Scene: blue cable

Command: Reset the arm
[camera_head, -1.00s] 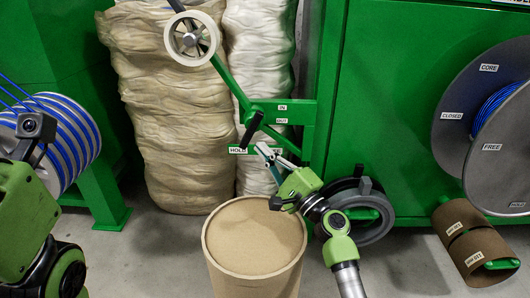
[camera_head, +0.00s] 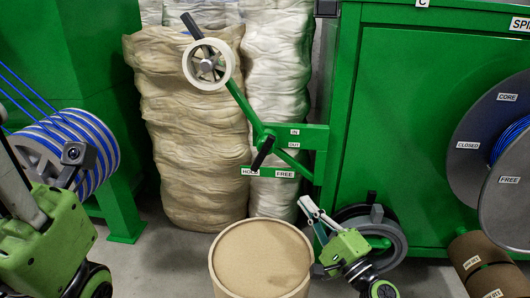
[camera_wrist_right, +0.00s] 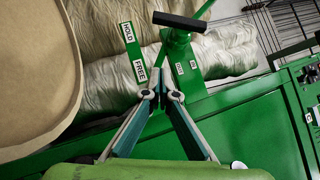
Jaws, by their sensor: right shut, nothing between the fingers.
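My right gripper (camera_head: 305,201) is green-bodied with grey fingers, low in the head view between the cardboard drum and the black wheel. Its fingertips meet and hold nothing; they also meet in the right wrist view (camera_wrist_right: 160,86). The lever (camera_head: 262,150) with its HOLD/FREE plate (camera_head: 270,172) stands above and apart from it. My left gripper's green body (camera_head: 45,232) is at the lower left, below the blue cable reel. Its fingers are partly cut off by the frame edge, so their opening is unclear.
A cardboard drum (camera_head: 262,258) stands in front of the wrapped rolls (camera_head: 190,120). A pulley (camera_head: 208,64) tops the green arm. The blue cable reel (camera_head: 100,140) is at left.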

